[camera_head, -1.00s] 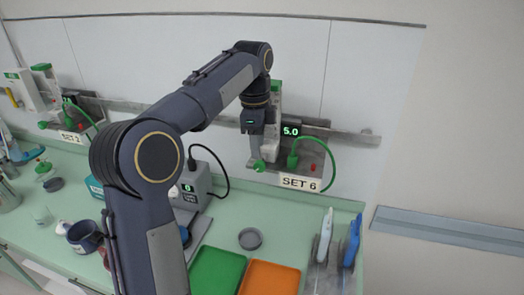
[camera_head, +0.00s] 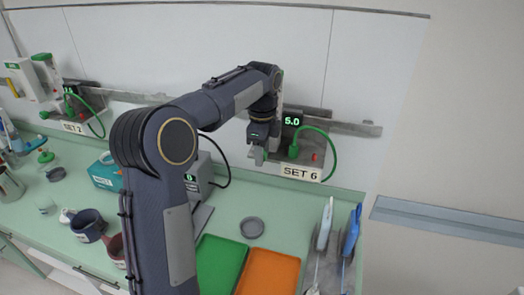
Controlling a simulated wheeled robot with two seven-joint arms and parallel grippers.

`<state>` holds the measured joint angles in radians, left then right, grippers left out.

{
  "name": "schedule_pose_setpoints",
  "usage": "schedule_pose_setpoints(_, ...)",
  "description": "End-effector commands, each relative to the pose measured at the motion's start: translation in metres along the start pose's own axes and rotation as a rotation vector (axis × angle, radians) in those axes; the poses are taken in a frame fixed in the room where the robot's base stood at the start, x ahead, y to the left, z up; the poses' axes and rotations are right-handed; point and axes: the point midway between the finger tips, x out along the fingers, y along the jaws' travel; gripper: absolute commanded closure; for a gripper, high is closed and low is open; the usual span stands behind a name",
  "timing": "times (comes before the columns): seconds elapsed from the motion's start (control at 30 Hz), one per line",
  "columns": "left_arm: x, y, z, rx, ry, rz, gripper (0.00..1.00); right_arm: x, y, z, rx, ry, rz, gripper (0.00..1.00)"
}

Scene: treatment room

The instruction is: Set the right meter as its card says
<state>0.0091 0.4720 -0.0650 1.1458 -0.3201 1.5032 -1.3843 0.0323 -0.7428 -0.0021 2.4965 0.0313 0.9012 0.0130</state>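The right meter (camera_head: 305,152) is on the wall rail, with a green-lit display (camera_head: 292,120) reading 5.0 and a green hose curving from it. Its card (camera_head: 301,173) reads SET 6. My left gripper (camera_head: 258,156) is at the left side of this meter, pointing down, with its fingers at about the height of the hose plug. The fingers and the arm hide the meter's green knob, so I cannot tell whether they touch it or how far apart they are. My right gripper is out of view.
A second meter with a SET 2 card (camera_head: 74,127) hangs at the left. On the green counter are a green tray (camera_head: 220,262), an orange tray (camera_head: 267,272), a grey round dish (camera_head: 252,227), mugs, and a holder with white and blue handled tools at the right.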

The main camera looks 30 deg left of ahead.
Motion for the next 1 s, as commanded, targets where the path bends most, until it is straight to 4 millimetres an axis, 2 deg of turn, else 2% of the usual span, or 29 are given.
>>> schedule_pose_setpoints(0.1, -0.0001, 0.0000, 0.0000, 0.000, 0.000, 0.000, 0.60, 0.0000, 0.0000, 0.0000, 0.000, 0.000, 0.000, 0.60)
schedule_pose_setpoints(0.4, -0.0002, 0.0006, -0.0001, 0.000, 0.000, 0.003, 0.99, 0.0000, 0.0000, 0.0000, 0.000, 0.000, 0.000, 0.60)
schedule_pose_setpoints(0.57, -0.0008, 0.0013, 0.0016, -0.002, 0.026, 0.007, 0.99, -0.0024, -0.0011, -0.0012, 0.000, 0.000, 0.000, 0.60)
schedule_pose_setpoints(0.73, -0.0001, 0.0019, 0.0071, -0.010, 0.199, 0.012, 0.99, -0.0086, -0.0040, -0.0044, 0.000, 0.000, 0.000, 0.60)
schedule_pose_setpoints(1.0, 0.0038, 0.0020, 0.0093, -0.004, 0.448, 0.012, 0.99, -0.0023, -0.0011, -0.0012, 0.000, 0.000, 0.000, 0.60)
